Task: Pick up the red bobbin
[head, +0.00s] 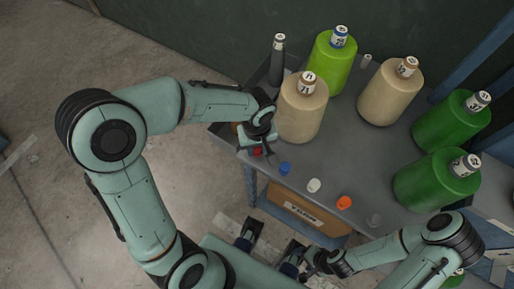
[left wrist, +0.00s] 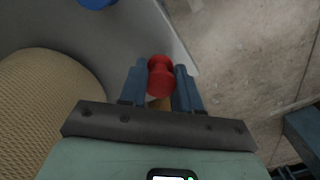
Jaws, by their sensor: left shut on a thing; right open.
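The red bobbin (head: 257,151) is at the front left corner of the grey cart top, in line with several other small bobbins. My left gripper (head: 262,146) is over it, partly covering it in the head view. In the left wrist view the red bobbin (left wrist: 160,76) sits between the two blue fingers of my left gripper (left wrist: 161,82), which is shut on it. Whether the bobbin touches the surface is not clear. My right gripper (head: 303,265) is open and low, in front of the cart, away from the bobbin.
Blue (head: 285,168), white (head: 314,185), orange (head: 344,202) and grey (head: 374,220) bobbins line the front of the cart top (head: 345,150). A large beige cone (head: 301,112) stands close beside my left gripper. More beige and green cones stand behind and right.

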